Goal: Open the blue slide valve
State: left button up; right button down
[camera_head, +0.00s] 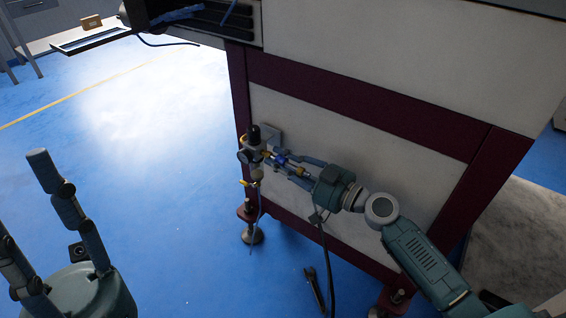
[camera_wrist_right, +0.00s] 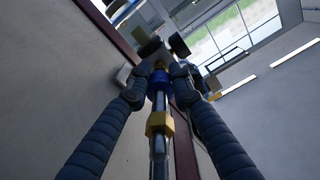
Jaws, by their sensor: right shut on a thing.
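The blue slide valve (camera_head: 281,159) is a small blue sleeve on a thin horizontal pipe beside the regulator assembly (camera_head: 254,150), which has a black knob and is mounted on the machine's frame. In the right wrist view the blue sleeve (camera_wrist_right: 159,82) sits at the far end of the metal pipe, beyond a brass nut (camera_wrist_right: 159,124). My right gripper (camera_head: 279,160) reaches in from the right, with a finger on each side of the pipe, and is shut on the blue sleeve. Its fingertips partly hide the sleeve. My left gripper (camera_head: 38,215) is open and empty at the lower left.
The machine's dark red frame (camera_head: 243,95) and pale panel (camera_head: 370,185) lie close behind my right arm. A wrench-like tool (camera_head: 314,288) lies on the blue floor. The floor at left is open.

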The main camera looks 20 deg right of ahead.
jog(key=c, duration=1.5)
grip_release()
jog(key=shift+w+a, duration=0.1)
jog(key=v, duration=1.2)
